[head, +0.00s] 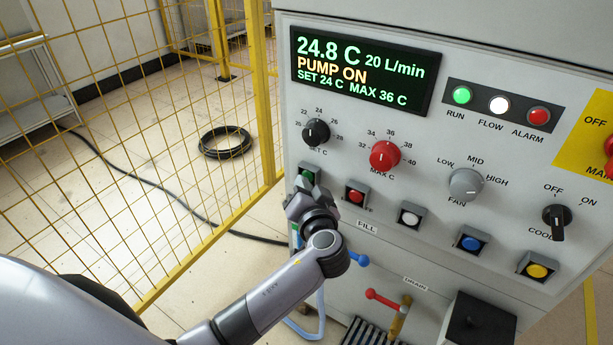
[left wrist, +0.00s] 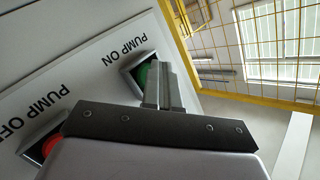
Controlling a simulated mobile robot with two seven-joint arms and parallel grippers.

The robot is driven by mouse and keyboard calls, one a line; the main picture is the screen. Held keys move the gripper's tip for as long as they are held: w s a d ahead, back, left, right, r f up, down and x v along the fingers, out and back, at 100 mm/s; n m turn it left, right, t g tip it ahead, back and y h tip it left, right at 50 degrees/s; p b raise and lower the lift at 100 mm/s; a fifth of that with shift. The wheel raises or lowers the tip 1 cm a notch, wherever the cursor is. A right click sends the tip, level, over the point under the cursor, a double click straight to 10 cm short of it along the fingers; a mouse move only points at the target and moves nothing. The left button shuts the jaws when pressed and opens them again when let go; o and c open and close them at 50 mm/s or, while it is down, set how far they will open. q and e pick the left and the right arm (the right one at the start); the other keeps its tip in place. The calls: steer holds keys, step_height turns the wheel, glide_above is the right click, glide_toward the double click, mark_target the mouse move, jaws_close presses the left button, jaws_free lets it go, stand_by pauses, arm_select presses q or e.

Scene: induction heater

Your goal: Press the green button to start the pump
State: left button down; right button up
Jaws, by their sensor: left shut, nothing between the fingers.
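The green button (head: 307,175) sits in a square grey housing at the left end of the button row on the panel, partly covered by my left gripper (head: 300,198). In the left wrist view the green button (left wrist: 143,76) is labelled PUMP ON, and the shut fingers of my left gripper (left wrist: 160,85) are at it. I cannot tell how far the button is pushed in. The display (head: 360,70) reads PUMP ON, 24.8 C and 20 L/min. The green RUN lamp (head: 462,95) looks bright. My right gripper is not in view.
The red button (head: 355,196) is close to the right of my gripper, with white (head: 409,216), blue (head: 470,242) and yellow (head: 537,269) buttons further along. Knobs sit above. A yellow mesh fence (head: 150,120) stands left, with a coiled black hose (head: 225,142) beyond it.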

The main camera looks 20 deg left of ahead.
arm_select(q)
steer(key=shift+s+a, duration=0.1)
steer(key=shift+s, duration=0.6)
steer(key=shift+s+a+p, duration=0.2)
steer(key=shift+s+p, duration=0.3)
steer(key=shift+s, duration=0.75)
steer(key=shift+s+a+p, duration=0.15)
steer(key=shift+s+p, duration=0.3)
steer(key=shift+s, duration=0.8)
steer(key=shift+s, duration=0.1)
